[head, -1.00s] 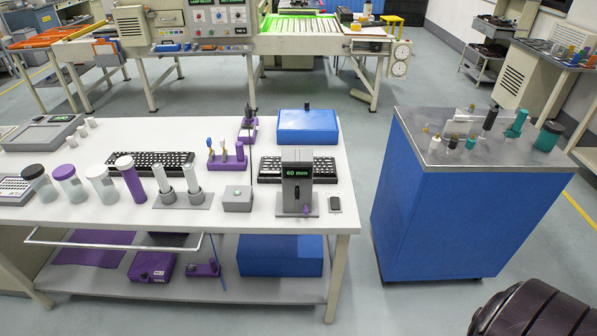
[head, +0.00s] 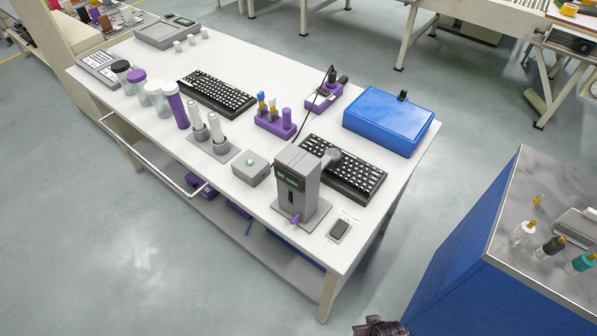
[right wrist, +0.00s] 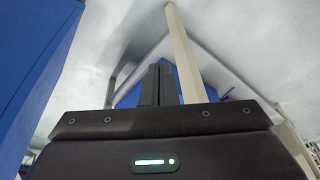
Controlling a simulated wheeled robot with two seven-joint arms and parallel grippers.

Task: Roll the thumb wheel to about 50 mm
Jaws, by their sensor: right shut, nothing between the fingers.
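The grey device (head: 297,182) with a small green display stands at the near right corner of the white table. The display text is small and looks like 60 mm. A purple thumb wheel (head: 295,219) sits low on its front, above the base plate. My right gripper (right wrist: 158,72) is shut and empty in the right wrist view, with its two dark fingers together. It points toward a table leg and a blue box below the tabletop, apart from the thumb wheel. The thumb wheel does not show in that view. My left gripper is not in view.
A small black item (head: 340,229) lies right of the device. A keyboard (head: 345,168) and blue case (head: 389,120) are behind it. A grey button box (head: 251,168) stands to its left. The blue cart (head: 462,240) is at the right, with open floor between it and the table.

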